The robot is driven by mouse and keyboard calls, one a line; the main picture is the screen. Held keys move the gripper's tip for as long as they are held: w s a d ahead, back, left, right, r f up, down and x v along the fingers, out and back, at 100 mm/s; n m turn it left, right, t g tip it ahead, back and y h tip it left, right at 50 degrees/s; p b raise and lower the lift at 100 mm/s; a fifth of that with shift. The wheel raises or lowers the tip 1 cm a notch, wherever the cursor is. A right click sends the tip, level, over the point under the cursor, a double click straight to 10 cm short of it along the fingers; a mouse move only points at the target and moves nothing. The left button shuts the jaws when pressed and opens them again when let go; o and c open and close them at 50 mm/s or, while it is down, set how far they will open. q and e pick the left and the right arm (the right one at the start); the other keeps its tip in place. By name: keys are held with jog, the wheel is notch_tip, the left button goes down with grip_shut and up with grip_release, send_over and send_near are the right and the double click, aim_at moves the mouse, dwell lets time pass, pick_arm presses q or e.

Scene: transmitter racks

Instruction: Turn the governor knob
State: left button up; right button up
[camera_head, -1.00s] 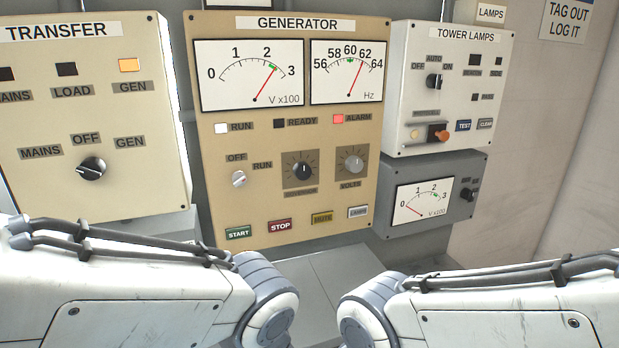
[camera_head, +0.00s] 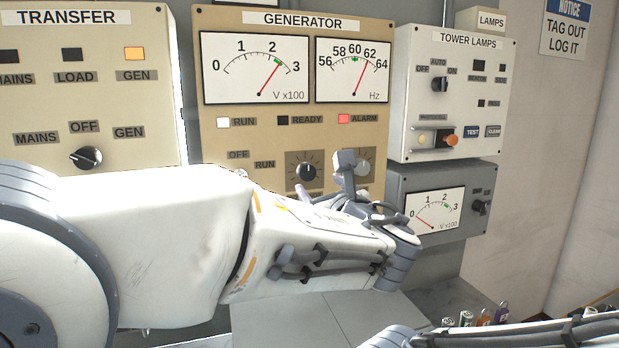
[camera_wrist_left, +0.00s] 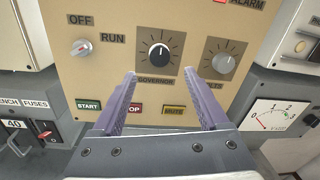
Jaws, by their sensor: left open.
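The governor knob (camera_head: 306,172) is a round black knob on a dark square plate of the tan generator panel (camera_head: 215,143). The Hz meter (camera_head: 352,70) reads about 62. My right gripper is out of view.
The grey volts knob (camera_wrist_left: 223,63) sits close right of the governor knob, beside the right finger. The run switch (camera_wrist_left: 81,47) is to the left. START (camera_wrist_left: 88,105) and MUTE (camera_wrist_left: 174,111) buttons lie below. The red alarm lamp (camera_head: 344,119) is lit.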

aim_at(308, 175)
pick_arm(q)
jog(key=p+x, duration=0.2)
jog(key=x, duration=0.6)
jog(key=shift+a, duration=0.1)
grip_shut()
jog(key=shift+f+b, duration=0.15)
jog(key=shift+b, duration=0.3)
jog(key=n+b, duration=0.3)
jog(key=b, duration=0.2)
jog(key=n+b, duration=0.3)
jog(key=b, duration=0.1)
jog(key=n+b, duration=0.3)
jog(key=b, duration=0.2)
jog(key=shift+f+b, duration=0.3)
jog(key=shift+r+n+y+b, duration=0.2)
jog(key=shift+n+y+b, duration=0.2)
jog(key=shift+n+b, duration=1.2)
